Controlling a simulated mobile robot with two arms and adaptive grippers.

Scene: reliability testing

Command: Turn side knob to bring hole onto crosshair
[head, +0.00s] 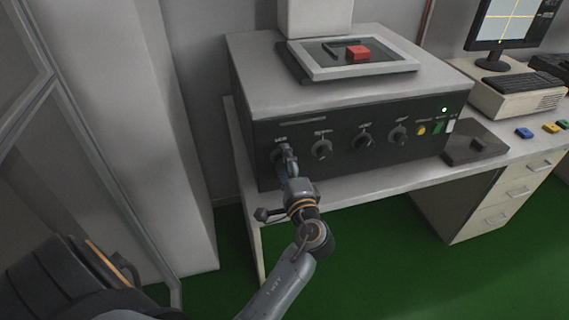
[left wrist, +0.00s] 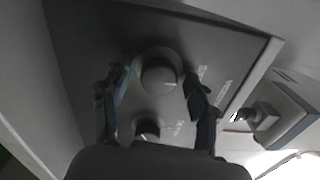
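A dark machine front (head: 340,160) bears a row of several round knobs. My left gripper (head: 286,157) is at the leftmost knob (head: 277,156) and partly covers it. In the left wrist view, a knob with a pale pointer line (left wrist: 158,73) sits between the two spread fingers of my left gripper (left wrist: 160,82). The fingertips are close to its sides; contact cannot be told. The monitor (head: 510,22) shows yellow crosshair lines on a pale screen; no hole can be made out. A red block (head: 358,52) lies on the framed stage (head: 357,71). My right gripper is not in view.
Other knobs (head: 321,149) continue to the right, with a yellow button (head: 421,129) and a lit green lamp (head: 444,110). A keyboard (head: 515,82) is below the monitor. Green floor is open in front.

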